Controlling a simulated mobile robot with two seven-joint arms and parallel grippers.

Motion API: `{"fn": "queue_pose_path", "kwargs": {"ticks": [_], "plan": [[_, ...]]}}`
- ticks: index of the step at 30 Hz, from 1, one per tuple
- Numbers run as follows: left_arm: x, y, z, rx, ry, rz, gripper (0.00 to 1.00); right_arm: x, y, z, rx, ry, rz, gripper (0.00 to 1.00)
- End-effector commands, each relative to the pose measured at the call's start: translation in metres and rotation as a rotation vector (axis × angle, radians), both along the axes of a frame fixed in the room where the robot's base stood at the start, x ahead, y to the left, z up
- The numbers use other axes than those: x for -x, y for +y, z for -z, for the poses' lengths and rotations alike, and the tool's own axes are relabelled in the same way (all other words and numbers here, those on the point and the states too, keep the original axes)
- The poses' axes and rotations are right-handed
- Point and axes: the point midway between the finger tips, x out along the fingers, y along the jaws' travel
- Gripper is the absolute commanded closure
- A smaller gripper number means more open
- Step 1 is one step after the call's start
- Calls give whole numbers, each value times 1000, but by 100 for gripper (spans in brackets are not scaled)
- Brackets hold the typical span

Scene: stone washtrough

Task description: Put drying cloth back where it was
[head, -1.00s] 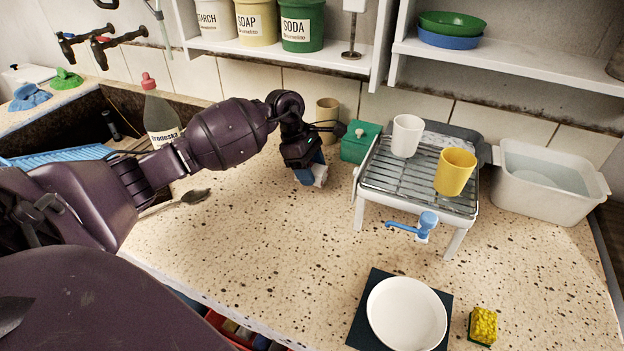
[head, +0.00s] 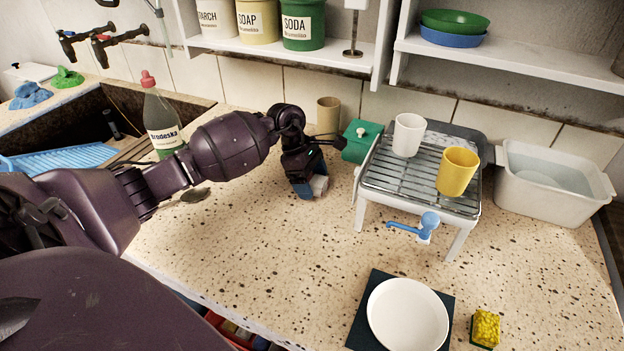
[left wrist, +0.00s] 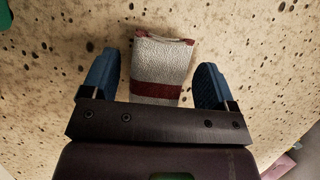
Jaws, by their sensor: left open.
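The drying cloth (left wrist: 162,70) is a small folded white cloth with dark red stripes, lying on the speckled counter in the left wrist view. In the head view only a white bit of it (head: 320,184) shows beside my left gripper. My left gripper (left wrist: 157,82) is open, with one blue finger on each side of the cloth and a gap at both sides. In the head view the left gripper (head: 307,190) points down, low over the counter left of the drying rack. My right gripper is not in view.
The rack (head: 365,187) holds a white cup (head: 407,134) and a yellow cup (head: 457,172). A green box (head: 358,142) and a tan cup (head: 328,115) stand behind the gripper. A white bowl (head: 407,315) and a sponge (head: 486,327) are in front. The counter's middle is clear.

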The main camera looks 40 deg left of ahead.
Motion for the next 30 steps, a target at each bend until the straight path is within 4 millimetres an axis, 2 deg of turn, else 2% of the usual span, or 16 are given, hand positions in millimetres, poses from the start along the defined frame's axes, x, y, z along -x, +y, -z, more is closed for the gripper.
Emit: {"fn": "queue_pose_path", "kwargs": {"ticks": [4, 8, 21, 30], "plan": [[0, 0, -3, 1, -1, 0, 20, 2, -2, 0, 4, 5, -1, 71], [0, 5, -14, -3, -3, 0, 20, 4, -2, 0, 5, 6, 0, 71], [8, 34, -88, -3, -3, 0, 20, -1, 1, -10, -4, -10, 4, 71], [11, 44, -112, 0, 0, 0, 20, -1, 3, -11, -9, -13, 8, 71]]}}
